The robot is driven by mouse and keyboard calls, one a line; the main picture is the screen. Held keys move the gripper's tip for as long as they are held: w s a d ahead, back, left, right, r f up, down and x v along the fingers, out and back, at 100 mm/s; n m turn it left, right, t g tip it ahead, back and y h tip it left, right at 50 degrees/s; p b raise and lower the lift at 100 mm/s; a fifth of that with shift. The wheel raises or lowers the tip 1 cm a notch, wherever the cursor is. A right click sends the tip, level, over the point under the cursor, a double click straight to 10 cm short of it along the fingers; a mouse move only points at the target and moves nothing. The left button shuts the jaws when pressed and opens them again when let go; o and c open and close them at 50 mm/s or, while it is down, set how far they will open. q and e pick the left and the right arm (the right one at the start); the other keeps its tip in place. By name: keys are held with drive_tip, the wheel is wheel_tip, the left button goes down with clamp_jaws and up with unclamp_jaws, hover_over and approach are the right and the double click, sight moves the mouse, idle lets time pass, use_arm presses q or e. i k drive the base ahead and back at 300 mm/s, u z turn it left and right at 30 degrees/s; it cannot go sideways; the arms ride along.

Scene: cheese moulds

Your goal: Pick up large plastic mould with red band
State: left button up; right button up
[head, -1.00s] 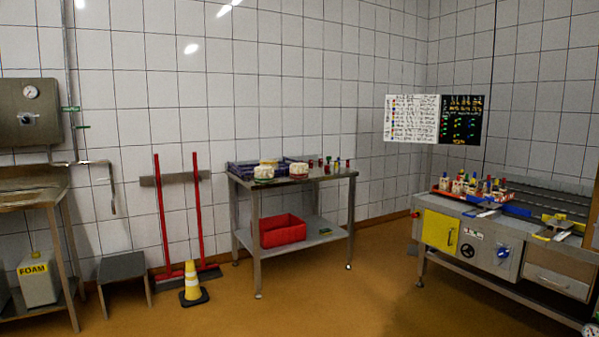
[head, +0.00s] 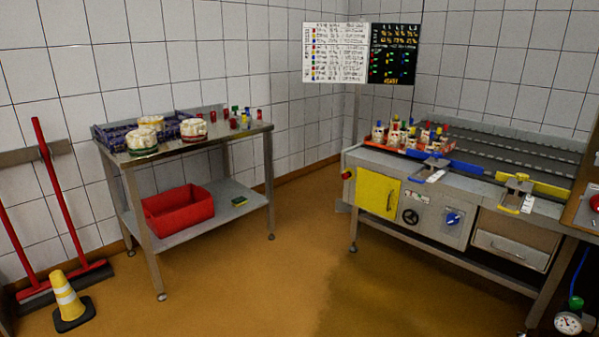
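A large white mould with a red band (head: 194,130) stands upright on the steel table (head: 230,131) in the left half of the head view. Left of it, nearer the front edge, stands a similar mould with a green band (head: 142,141). Another pale mould with a yellowish band (head: 152,122) sits behind, in or at a dark blue crate (head: 107,135). Neither of my grippers shows in the head view.
Small coloured items (head: 241,119) stand on the table's right part. A red bin (head: 178,211) sits on its lower shelf. A machine (head: 450,205) stands at right. A yellow cone (head: 69,300) is front left. The floor between is clear.

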sight(192, 129)
drive_tip(key=u, duration=0.3)
drive_tip(key=i, duration=3.15)
drive_tip(key=u, duration=0.85)
